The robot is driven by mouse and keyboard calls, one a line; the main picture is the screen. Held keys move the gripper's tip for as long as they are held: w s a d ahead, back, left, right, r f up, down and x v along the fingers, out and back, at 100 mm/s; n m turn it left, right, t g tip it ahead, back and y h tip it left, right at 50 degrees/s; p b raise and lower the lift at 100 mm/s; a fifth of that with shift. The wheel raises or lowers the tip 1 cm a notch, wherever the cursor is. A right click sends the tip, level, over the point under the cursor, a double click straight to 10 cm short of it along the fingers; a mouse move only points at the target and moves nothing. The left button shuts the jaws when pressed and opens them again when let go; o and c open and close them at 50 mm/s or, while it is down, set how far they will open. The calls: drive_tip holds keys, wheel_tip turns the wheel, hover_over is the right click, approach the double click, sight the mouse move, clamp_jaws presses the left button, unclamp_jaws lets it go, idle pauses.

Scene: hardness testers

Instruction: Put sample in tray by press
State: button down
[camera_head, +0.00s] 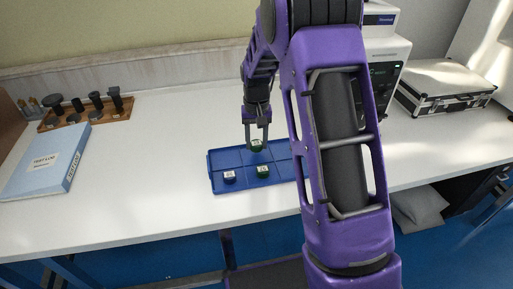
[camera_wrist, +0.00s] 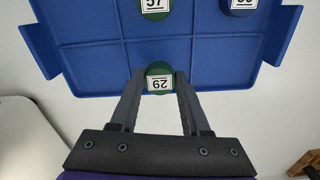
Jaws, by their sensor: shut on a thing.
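My gripper (camera_head: 257,143) is shut on a green round sample (camera_wrist: 159,70) with a white label that seems to read 29. The held sample is over the far middle part of a blue tray (camera_head: 283,150). Whether it touches the tray floor I cannot tell. In the wrist view the tray (camera_wrist: 100,60) shows raised dividers between its compartments. A second green sample (camera_head: 263,170), labelled 57, sits in the near middle compartment. A dark blue sample (camera_head: 229,176) sits in the near left one. A white tester (camera_head: 388,50) with a lit display stands behind, partly hidden by my arm.
A blue binder (camera_head: 45,165) lies at the left, by a wooden rack (camera_head: 85,112) of dark tools. A silver case (camera_head: 445,88) is at the back right. The white table is clear between rack and tray.

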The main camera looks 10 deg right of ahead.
sight(256, 143)
drive_tip(key=shift+f, duration=1.1)
drive_tip(key=shift+f, duration=0.1)
drive_tip(key=shift+f, duration=0.15)
drive_tip(key=shift+c, duration=1.8)
unclamp_jaws()
wheel_tip(256, 143, up, 12)
drive_tip(key=p, duration=0.1)
drive_tip(key=shift+r+p, duration=0.25)
drive_tip(key=shift+p, duration=0.1)
